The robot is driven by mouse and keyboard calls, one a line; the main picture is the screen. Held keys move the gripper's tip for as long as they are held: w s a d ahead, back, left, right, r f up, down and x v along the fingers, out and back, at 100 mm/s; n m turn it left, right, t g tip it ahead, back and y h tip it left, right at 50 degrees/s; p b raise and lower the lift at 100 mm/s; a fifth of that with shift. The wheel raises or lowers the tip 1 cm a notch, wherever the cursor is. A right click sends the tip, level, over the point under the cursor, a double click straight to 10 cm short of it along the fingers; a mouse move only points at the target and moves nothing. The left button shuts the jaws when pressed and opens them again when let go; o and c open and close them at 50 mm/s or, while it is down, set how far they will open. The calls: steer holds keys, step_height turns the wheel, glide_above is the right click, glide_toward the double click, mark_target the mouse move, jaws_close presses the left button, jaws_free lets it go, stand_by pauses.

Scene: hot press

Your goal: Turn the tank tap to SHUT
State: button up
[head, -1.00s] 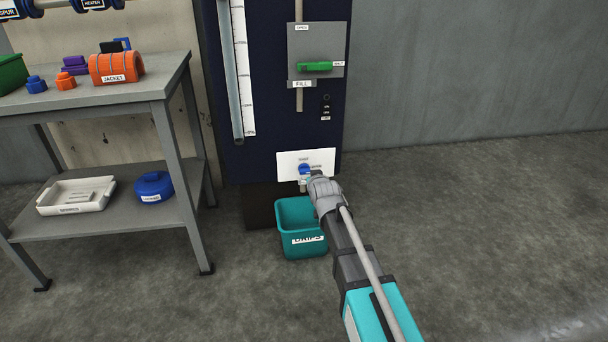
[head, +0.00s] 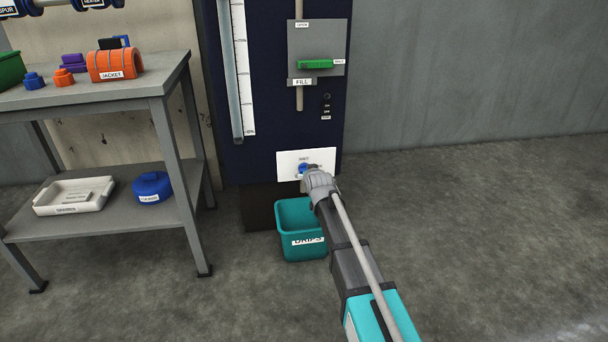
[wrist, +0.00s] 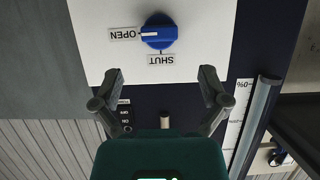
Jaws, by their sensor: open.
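The tank tap is a round blue knob (wrist: 158,32) on a white plate (wrist: 220,30). Its white pointer line is turned to the OPEN label (wrist: 123,34); the SHUT label (wrist: 161,60) is a quarter turn away. In the wrist view my gripper (wrist: 161,75) is open and empty. Its fingers are spread wider than the knob, which lies beyond the tips and roughly centred between them. I see no contact.
A teal drip bin (head: 301,242) stands on the floor below the tap. A green FILL lever (head: 315,64) is higher on the dark blue tank (head: 270,130). A grey bench (head: 100,104) with several items stands at left. The floor at right is clear.

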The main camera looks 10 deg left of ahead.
mark_target(305, 169)
steer(key=shift+b+x, duration=0.95)
steer(key=shift+x, duration=2.2)
steer(key=c, duration=1.1)
steer(key=shift+c, duration=0.2)
steer(key=shift+a+n+h, duration=0.15)
steer(key=shift+n+h, duration=0.55)
steer(key=shift+n, duration=0.3)
steer(key=o, duration=1.1)
